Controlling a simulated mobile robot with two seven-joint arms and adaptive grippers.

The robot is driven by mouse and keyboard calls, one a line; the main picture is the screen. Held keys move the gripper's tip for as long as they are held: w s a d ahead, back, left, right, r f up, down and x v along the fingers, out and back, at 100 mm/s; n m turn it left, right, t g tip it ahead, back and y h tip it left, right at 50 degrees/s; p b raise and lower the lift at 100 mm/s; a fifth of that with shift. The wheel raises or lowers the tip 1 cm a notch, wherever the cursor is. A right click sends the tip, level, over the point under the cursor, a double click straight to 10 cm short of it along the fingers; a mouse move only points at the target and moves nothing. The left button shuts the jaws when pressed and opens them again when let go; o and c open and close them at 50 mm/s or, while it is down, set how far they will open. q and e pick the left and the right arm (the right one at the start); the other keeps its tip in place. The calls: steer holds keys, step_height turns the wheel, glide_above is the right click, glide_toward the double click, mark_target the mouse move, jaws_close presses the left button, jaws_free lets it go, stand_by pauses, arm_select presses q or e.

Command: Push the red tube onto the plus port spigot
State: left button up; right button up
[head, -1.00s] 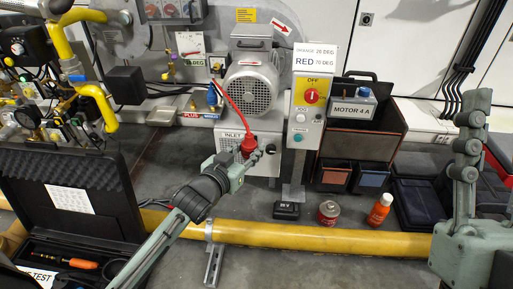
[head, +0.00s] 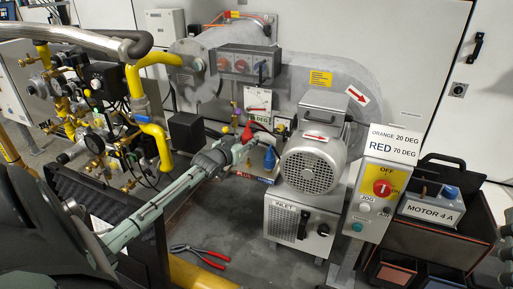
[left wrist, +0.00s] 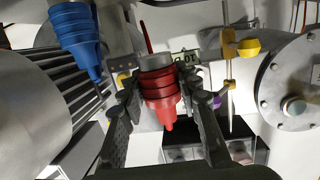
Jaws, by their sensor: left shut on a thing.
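My left gripper (head: 243,141) is shut on the red stepped end piece of the red tube (head: 248,131), in front of the blower. In the left wrist view the red piece (left wrist: 160,92) sits between the two fingers (left wrist: 163,100), its narrow tip pointing down in the picture and a grey collar at its wide end. A thin red length of tube shows behind the collar. A blue stepped piece (left wrist: 77,35) is to the left, apart from the fingers; it also shows in the head view (head: 269,158). I cannot make out the plus port spigot. My right gripper is out of view.
The motor (head: 314,163) stands right of the gripper above the INLET box (head: 300,227). The switch post (head: 383,190) is farther right. Yellow pipes with valves (head: 150,115) are left. Red-handled pliers (head: 200,255) lie on the floor.

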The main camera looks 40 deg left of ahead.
arm_select(q)
steer(key=shift+w+a, duration=0.3)
steer(key=shift+w, duration=0.2)
steer(key=shift+s+r, duration=0.1)
steer(key=shift+r, duration=0.05)
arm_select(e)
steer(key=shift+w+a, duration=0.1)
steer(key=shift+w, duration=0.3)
arm_select(q)
steer(key=shift+d+r+p, duration=0.1)
steer(key=shift+p, duration=0.4)
steer(key=shift+f+b, duration=1.25)
steer(key=shift+f, duration=1.45)
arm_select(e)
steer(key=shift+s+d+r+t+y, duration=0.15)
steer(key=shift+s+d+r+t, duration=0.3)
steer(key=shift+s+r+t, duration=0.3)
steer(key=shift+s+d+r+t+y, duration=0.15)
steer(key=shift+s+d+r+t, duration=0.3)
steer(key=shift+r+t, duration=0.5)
arm_select(q)
steer(key=shift+f+b, duration=1)
steer(key=shift+f, duration=0.5)
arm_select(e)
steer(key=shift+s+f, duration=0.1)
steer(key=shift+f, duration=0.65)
